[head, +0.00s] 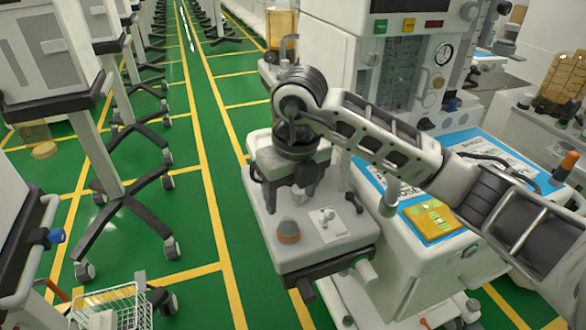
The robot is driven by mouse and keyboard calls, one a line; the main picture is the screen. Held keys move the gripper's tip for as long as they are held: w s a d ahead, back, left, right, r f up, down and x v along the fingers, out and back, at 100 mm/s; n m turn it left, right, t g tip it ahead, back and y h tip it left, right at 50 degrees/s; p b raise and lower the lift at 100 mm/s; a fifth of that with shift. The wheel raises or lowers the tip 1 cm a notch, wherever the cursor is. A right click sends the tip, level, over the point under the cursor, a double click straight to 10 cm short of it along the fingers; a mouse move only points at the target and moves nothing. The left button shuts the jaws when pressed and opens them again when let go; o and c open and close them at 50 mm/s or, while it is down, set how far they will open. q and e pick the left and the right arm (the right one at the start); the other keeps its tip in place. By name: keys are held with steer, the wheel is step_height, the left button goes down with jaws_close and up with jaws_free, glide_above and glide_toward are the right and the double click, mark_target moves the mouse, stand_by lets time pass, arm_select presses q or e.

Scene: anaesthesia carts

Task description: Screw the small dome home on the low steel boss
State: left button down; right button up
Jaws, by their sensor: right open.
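A small rounded piece, grey on top with an orange band, looks like the small dome (288,231). It stands on the pale shelf (336,256) of the cart in the middle of the head view. I cannot make out the low steel boss; it may be hidden under the dome, and I cannot tell how the dome is seated. My right gripper (289,196) points down over the back left of the shelf, behind the dome and apart from it. It is open, with nothing seen between its fingers. My left gripper is out of view.
A small white fitting (327,216) and a thin dark post (352,200) stand on the shelf right of the dome. A yellow packet (433,220) lies on the blue-edged worktop at right. A wire basket (112,308) is at lower left. Green floor is clear left of the shelf.

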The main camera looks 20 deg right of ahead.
mark_target(287, 221)
steer(key=f, duration=0.5)
steer(key=w+f, duration=0.1)
steer(key=f, duration=0.2)
steer(key=shift+a, duration=0.15)
steer(key=c, duration=1.2)
steer(key=m, duration=0.4)
steer(key=shift+a+h, duration=0.1)
steer(key=shift+h, duration=0.2)
steer(key=m, duration=0.5)
steer(key=shift+h, duration=0.3)
steer(key=m, duration=0.4)
steer(key=shift+m+g, duration=0.3)
steer(key=m, duration=0.4)
steer(key=shift+w+a+m+g+h, duration=0.1)
steer(key=shift+m+g+h, duration=0.2)
steer(key=shift+m, duration=0.1)
steer(key=o, duration=1.2)
steer(key=shift+m, duration=0.3)
